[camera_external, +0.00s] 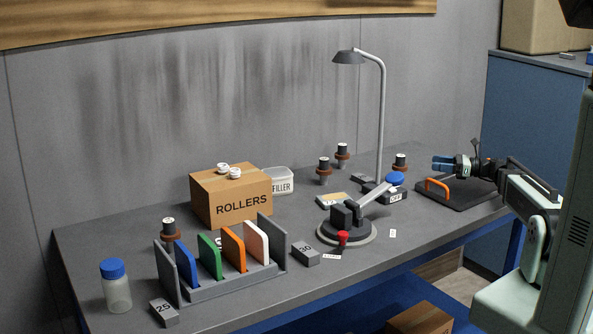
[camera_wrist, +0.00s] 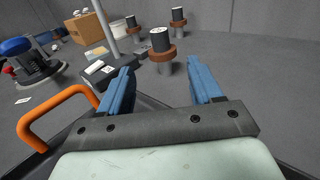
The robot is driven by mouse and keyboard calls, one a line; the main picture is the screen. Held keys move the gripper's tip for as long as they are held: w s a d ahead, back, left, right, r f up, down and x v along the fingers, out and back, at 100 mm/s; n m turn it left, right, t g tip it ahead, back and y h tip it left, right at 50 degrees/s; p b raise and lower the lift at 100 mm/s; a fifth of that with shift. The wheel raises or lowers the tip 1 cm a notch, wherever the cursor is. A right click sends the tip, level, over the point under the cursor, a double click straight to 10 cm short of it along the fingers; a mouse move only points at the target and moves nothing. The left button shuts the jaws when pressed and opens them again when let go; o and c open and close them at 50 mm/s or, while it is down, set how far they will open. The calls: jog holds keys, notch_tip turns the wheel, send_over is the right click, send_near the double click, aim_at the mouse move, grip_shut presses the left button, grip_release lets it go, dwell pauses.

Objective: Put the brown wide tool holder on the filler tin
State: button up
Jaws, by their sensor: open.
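Several black-topped tool holders with brown flanges stand upright on the table. The nearest one (camera_external: 400,162) is ahead of my gripper and appears between the fingers in the wrist view (camera_wrist: 161,57). Two others (camera_external: 324,169) (camera_external: 342,154) stand farther back, and one (camera_external: 170,232) is partly hidden behind the coloured panels. I cannot tell which is the wide one. The filler tin (camera_external: 282,184), a pale tub labelled FILLER, stands right of the ROLLERS box; a white tub behind the lamp pole (camera_wrist: 126,22) may be it. My gripper (camera_external: 441,163) is open and empty, its blue fingers (camera_wrist: 158,76) apart.
An orange handle (camera_external: 438,184) on a dark board (camera_external: 462,192) lies just below my gripper. The lamp pole (camera_external: 381,120), a round-based device (camera_external: 346,234) and the ROLLERS box (camera_external: 230,205) stand toward the left. The front-left has a panel rack (camera_external: 218,288) and blue-capped jar (camera_external: 116,290).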

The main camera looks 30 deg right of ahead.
aim_at(400, 159)
jog(key=shift+w+a+f, duration=0.1)
jog(key=shift+w+a, duration=0.05)
jog(key=shift+a, duration=0.05)
jog(key=shift+x, duration=6.85)
grip_shut()
